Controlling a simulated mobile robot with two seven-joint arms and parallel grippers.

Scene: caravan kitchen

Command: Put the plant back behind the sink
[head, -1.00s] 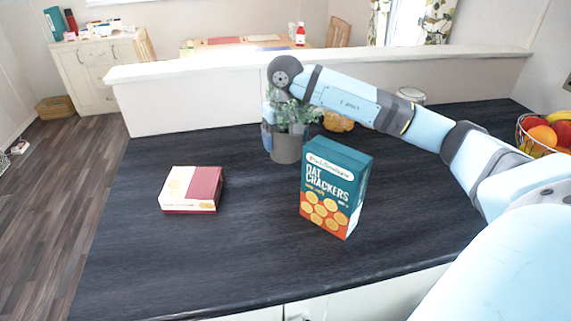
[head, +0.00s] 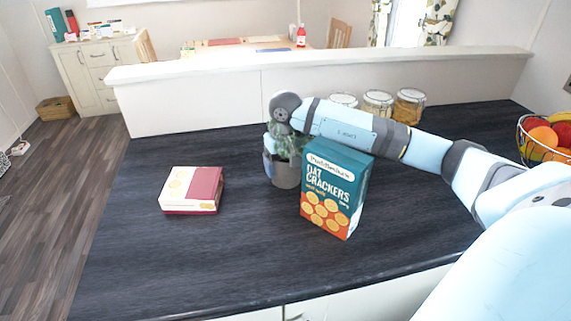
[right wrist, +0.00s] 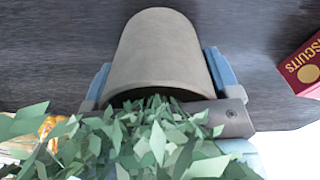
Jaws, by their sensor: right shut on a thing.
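The plant has a grey pot (head: 286,175) and green leaves, partly hidden by my right arm in the head view. It is on or just above the dark counter, left of the cracker box; I cannot tell if its base touches. My right gripper (head: 270,155) is shut on the pot. In the right wrist view the pot (right wrist: 165,50) sits between the two blue fingers, with leaves (right wrist: 150,140) spreading toward the camera. My left gripper is not in view. No sink shows in these frames.
An oat crackers box (head: 330,190) stands upright close right of the pot. A flat red and cream box (head: 192,190) lies to the left. Glass jars (head: 378,103) stand along the white ledge (head: 200,95) behind. A fruit basket (head: 545,140) is at far right. The front-left counter is clear.

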